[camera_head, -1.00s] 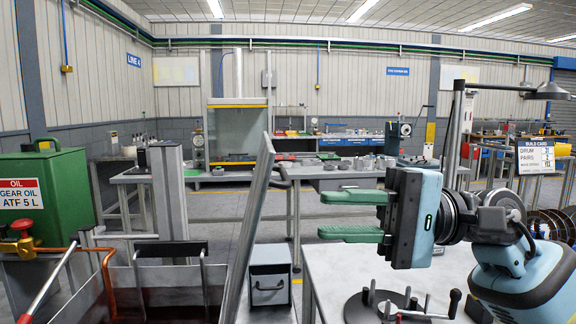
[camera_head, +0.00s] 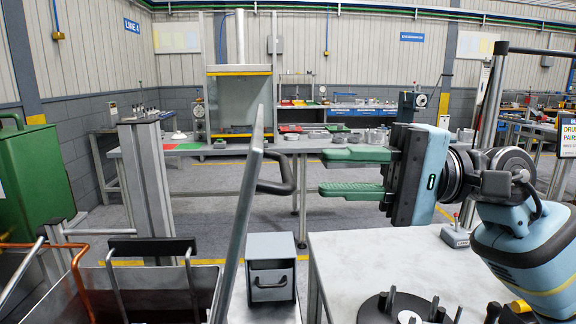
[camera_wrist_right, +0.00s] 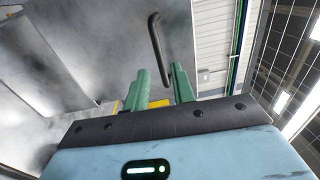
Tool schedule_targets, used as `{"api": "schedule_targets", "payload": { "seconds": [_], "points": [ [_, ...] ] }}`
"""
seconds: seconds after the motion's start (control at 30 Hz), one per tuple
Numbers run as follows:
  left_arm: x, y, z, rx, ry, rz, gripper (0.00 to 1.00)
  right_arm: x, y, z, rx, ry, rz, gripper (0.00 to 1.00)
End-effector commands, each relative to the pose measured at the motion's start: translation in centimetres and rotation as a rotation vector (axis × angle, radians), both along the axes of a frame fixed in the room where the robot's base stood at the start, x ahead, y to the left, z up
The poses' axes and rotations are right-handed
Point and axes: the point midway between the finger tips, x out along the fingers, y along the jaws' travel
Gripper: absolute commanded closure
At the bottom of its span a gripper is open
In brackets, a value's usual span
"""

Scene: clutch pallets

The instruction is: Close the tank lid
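The tank (camera_head: 185,280) is at the lower left of the head view, its top open. Its grey lid (camera_head: 246,200) stands raised, seen nearly edge-on, with a dark bar handle (camera_head: 280,178) on its right face. My right gripper (camera_head: 324,172) is open and empty, its green fingers pointing left towards the handle, with a gap between. In the right wrist view, the open fingers (camera_wrist_right: 160,75) point towards the black handle (camera_wrist_right: 156,48) on the grey lid (camera_wrist_right: 110,35); the handle appears beyond the fingertips. My left gripper is not in view.
A green oil container (camera_head: 30,180) stands at the left. A white table (camera_head: 375,265) with a dark round fixture (camera_head: 395,308) is below my right arm. A grey drawer box (camera_head: 271,267) is right of the lid. A workbench (camera_head: 300,145) stands behind.

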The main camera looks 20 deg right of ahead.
Motion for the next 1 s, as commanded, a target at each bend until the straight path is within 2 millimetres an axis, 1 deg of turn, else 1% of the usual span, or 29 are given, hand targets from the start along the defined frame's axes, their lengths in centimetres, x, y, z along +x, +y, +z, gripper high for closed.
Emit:
{"api": "schedule_targets", "payload": {
  "seconds": [0.03,0.2,0.4,0.57,0.8,0.83,1.0],
  "points": [
    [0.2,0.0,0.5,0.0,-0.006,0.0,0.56,0.1,0.7,0.4,-0.001,-0.004,0.003,0.75],
    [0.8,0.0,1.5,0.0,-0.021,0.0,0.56,0.7,3.2,0.6,0.001,-0.003,0.003,0.75],
    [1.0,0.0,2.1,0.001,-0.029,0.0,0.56,1.5,5.5,0.6,0.001,-0.003,0.001,0.75],
    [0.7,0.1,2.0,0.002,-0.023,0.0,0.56,1.7,6.3,0.5,0.001,0.0,0.0,0.75],
    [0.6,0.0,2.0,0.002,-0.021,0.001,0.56,1.8,6.3,0.4,0.001,0.001,-0.001,0.75],
    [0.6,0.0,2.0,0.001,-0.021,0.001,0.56,1.8,6.3,0.4,0.001,0.0,-0.001,0.76],
    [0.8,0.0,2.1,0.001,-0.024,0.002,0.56,1.8,6.3,0.4,0.0,0.0,-0.001,0.98]
  ]
}}
